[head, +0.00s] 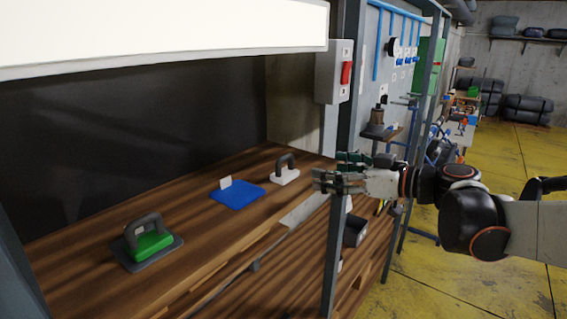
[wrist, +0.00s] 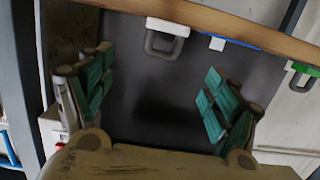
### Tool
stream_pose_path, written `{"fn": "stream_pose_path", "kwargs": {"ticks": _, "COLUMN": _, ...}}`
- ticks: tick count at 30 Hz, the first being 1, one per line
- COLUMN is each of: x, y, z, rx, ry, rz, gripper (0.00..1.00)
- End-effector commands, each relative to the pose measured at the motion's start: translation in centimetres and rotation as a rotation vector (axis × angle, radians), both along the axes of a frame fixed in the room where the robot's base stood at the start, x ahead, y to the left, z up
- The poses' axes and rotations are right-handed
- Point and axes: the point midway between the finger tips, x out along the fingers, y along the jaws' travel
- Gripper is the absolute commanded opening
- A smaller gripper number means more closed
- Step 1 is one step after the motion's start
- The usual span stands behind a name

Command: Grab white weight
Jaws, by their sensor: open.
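The white weight (head: 285,176) has a white base and a dark grey arched handle, and it stands on the wooden shelf. In the wrist view the white weight (wrist: 168,27) shows at the top, beyond the fingertips, with its handle toward the bottom of the picture. My gripper (head: 336,176) is to the right of the weight in the head view and apart from it. In the wrist view my gripper (wrist: 158,95) is open, with teal finger pads spread wide and nothing between them.
A blue plate (head: 237,195) with a small white tag lies left of the white weight. A green weight (head: 148,243) with a grey handle stands on a grey plate at the near left. A grey upright post (head: 343,150) with a red switch (head: 346,73) rises at the shelf's right.

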Motion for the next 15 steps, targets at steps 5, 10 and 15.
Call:
{"fn": "stream_pose_path", "kwargs": {"ticks": 5, "x": 1.8, "y": 2.6, "z": -0.7, "rx": -0.001, "ry": -0.001, "rz": 0.005, "gripper": 0.82}}
{"fn": "stream_pose_path", "kwargs": {"ticks": 10, "x": 3.7, "y": 4.9, "z": -1.1, "rx": 0.0, "ry": 0.0, "rz": 0.005, "gripper": 0.82}}
{"fn": "stream_pose_path", "kwargs": {"ticks": 15, "x": 4.7, "y": 6.2, "z": -1.3, "rx": 0.0, "ry": 0.0, "rz": 0.002, "gripper": 0.82}}
